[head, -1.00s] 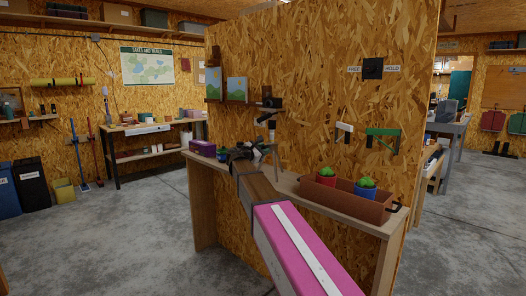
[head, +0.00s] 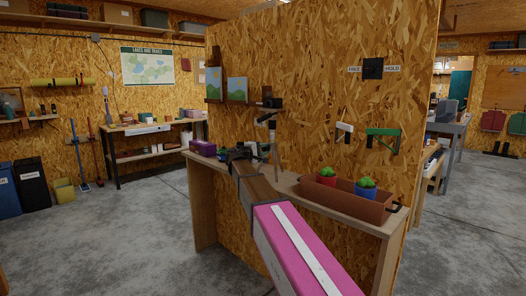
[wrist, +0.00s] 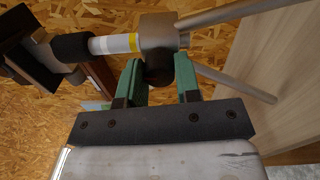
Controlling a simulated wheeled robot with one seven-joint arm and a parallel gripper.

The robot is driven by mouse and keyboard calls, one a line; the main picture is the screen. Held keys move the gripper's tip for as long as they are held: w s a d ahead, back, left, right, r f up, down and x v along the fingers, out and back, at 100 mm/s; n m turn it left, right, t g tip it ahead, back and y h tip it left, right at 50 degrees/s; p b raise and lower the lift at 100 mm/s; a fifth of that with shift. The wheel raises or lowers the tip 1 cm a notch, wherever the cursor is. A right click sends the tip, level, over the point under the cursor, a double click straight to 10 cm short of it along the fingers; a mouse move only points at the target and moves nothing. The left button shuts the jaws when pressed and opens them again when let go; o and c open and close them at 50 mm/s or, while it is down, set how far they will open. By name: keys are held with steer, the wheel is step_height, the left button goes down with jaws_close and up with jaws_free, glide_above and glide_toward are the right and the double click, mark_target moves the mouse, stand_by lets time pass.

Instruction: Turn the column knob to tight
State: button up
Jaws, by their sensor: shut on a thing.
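A small tripod (head: 274,140) stands on the wall shelf with a dark camera (head: 271,103) on top. In the wrist view its column (wrist: 112,44) carries white and yellow bands and runs into a grey-brown collar (wrist: 158,32). The dark column knob (wrist: 158,72) sticks out of the collar towards my gripper (wrist: 158,76). The green fingers are shut on the knob, one on each side. The fingers hide part of it, and no tight or loose mark shows. In the head view my gripper (head: 240,154) is beside the tripod.
The shelf (head: 288,183) also holds a brown planter (head: 345,202) with two potted plants to the right and a purple box (head: 203,148) to the left. A tripod leg (wrist: 235,84) runs just right of my fingers.

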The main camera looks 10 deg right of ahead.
steer(key=m, duration=0.4)
steer(key=shift+m, duration=0.4)
steer(key=m, duration=0.3)
steer(key=shift+m, duration=0.4)
steer(key=m, duration=0.4)
steer(key=shift+m+g, duration=0.3)
steer(key=shift+g, duration=0.1)
steer(key=shift+s+m, duration=0.1)
steer(key=shift+m, duration=1.8)
steer(key=o, duration=0.9)
steer(key=shift+a, duration=0.1)
